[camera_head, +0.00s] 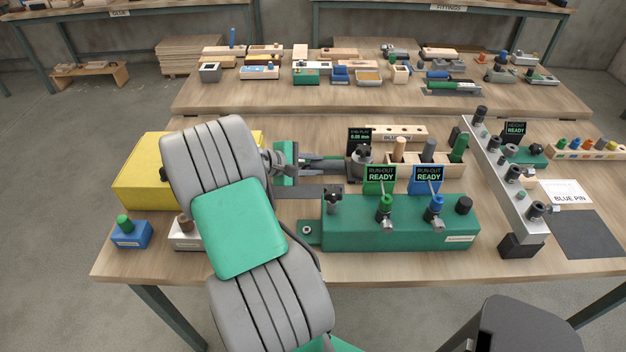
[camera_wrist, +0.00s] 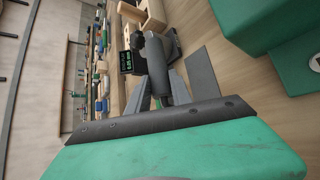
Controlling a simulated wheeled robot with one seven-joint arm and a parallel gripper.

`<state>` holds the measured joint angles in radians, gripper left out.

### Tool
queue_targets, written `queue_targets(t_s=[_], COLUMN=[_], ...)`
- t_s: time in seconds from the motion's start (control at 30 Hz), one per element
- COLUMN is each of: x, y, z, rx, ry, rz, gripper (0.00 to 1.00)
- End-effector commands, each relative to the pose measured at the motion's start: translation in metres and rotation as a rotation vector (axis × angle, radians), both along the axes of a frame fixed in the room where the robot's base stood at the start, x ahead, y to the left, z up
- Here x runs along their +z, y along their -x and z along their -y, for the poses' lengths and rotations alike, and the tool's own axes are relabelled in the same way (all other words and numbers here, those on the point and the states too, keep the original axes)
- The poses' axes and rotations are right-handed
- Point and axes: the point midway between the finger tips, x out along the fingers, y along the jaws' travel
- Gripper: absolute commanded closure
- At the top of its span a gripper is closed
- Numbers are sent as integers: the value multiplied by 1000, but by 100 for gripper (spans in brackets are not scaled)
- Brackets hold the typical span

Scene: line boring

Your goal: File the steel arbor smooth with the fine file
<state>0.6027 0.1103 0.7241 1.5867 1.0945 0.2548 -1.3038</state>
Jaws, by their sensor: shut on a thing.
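My gripper (camera_head: 322,164) reaches right from the arm, low over the front table. It is shut on a dark grey cylinder that shows between its fingers (camera_wrist: 160,88) in the wrist view. The far end of the grey cylinder (camera_wrist: 156,66) meets a small fixture with a black star knob (camera_head: 362,153); whether it is seated in it I cannot tell. A small black display (camera_head: 359,136) beside the fixture reads about 0.05 mm. I cannot tell for sure that the cylinder is the steel arbor. I cannot pick out the fine file.
A green run-out bench (camera_head: 400,236) with two READY displays stands in front of the gripper. A wooden rack (camera_head: 446,168) with several upright pegs is to the right. A yellow box (camera_head: 135,182) is at left, partly behind my arm. A long metal bar (camera_head: 505,195) crosses the right side.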

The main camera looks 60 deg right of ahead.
Motion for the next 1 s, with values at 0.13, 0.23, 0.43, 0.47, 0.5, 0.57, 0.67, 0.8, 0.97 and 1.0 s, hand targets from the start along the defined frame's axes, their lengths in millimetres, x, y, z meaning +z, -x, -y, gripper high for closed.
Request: queue_targets(t_s=[0.13,0.23,0.43,0.47,0.5,0.57,0.67,0.8,0.97,1.0], x=[21,25,25,25,27,31,40,50,62,65], y=[0,0,0,0,0,0,0,0,0,0], z=[0,0,0,0,0,0,0,0,0,0], rx=[-1,-1,-1,-1,-1,-1,-1,-1,-1,-1], ry=[2,0,0,0,0,0,1,1,1,0], rz=[2,-1,-1,-1,-1,-1,0,0,0,-1], gripper=[100,100,100,100,100,100,100,100,100,100])
